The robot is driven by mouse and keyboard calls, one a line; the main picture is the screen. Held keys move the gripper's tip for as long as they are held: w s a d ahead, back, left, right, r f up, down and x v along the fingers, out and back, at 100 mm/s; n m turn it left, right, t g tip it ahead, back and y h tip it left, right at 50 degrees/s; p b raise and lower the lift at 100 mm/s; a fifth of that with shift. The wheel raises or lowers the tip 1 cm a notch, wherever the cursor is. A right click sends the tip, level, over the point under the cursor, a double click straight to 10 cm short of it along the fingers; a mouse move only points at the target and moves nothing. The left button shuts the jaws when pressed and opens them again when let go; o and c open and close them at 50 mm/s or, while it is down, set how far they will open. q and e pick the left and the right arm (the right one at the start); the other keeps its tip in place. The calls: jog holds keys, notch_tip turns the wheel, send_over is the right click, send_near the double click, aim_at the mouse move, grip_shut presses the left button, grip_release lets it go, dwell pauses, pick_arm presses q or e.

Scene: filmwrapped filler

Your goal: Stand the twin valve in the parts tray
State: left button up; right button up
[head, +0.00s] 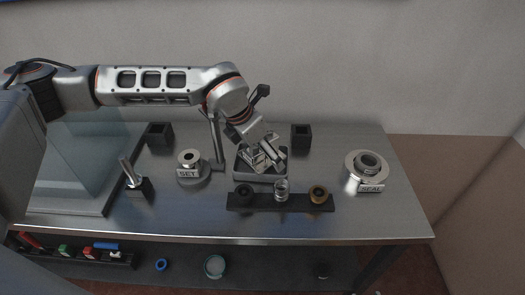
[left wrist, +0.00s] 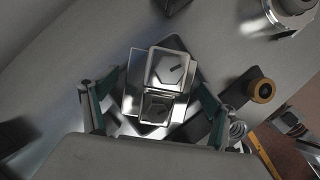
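The twin valve (left wrist: 165,85), a shiny metal block with two square faces, is between my left gripper's fingers in the left wrist view. In the head view the valve (head: 255,157) is at the parts tray (head: 262,178), a small grey tray in the middle of the bench, partly hidden by the gripper. My left gripper (head: 268,153) points down over the tray. In the left wrist view its fingers (left wrist: 152,108) stand apart, one on each side of the valve, with gaps showing. Whether the valve rests on the tray floor is hard to see. My right gripper is out of view.
A dark rack (head: 262,203) with several round parts lies in front of the tray. A ring part marked SET (head: 188,173) is on the left, one marked SEAL (head: 370,188) on the right. Dark square holders (head: 301,138) stand behind. A thin post (head: 217,145) rises beside the tray.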

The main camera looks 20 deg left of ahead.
pick_arm(q)
jog(key=shift+r, duration=0.25)
jog(key=v, duration=1.2)
jog(key=shift+d+f, duration=0.1)
